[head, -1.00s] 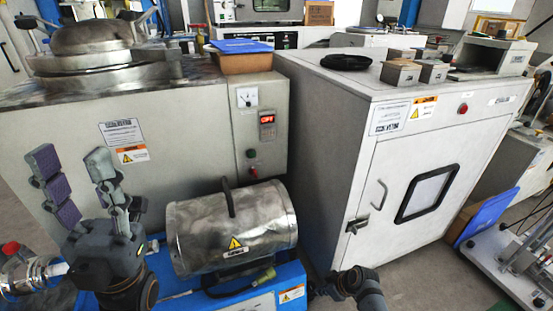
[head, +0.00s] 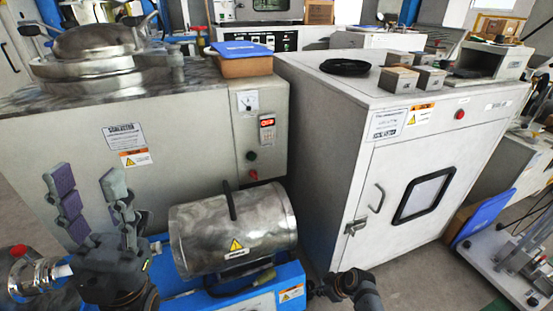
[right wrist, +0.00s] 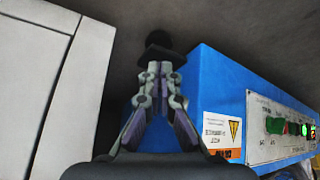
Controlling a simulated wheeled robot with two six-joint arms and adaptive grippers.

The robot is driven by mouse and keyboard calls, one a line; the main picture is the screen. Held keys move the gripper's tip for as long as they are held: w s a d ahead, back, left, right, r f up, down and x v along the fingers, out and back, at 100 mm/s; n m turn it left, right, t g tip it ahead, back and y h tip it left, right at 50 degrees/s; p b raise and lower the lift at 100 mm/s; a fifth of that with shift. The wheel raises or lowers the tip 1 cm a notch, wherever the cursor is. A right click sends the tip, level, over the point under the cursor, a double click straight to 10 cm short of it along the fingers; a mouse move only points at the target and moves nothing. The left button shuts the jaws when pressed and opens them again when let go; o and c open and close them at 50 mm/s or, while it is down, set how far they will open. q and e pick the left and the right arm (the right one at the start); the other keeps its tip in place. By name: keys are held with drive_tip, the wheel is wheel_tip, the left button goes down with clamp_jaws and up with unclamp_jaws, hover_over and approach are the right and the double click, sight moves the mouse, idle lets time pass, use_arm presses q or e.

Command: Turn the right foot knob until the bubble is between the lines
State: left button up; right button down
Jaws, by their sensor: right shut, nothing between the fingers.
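In the right wrist view, a dark round knob (right wrist: 158,39) shows at the far corner of the blue base (right wrist: 205,75), just beyond my right gripper (right wrist: 160,68). The right fingers are together and empty; I cannot tell whether the tips touch the knob. My left gripper (head: 84,175) is open and empty, left of the cylinder. No bubble or lines can be made out.
A white cabinet (head: 335,150) stands right of the blue base, and its side also fills the left of the right wrist view (right wrist: 40,80). A large grey machine (head: 190,150) stands behind the cylinder. A control panel (right wrist: 285,128) with lit buttons is on the base.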

drive_tip(key=shift+s+d+p, duration=0.2)
drive_tip(key=shift+s+p, duration=0.1)
drive_tip(key=shift+p, duration=0.05)
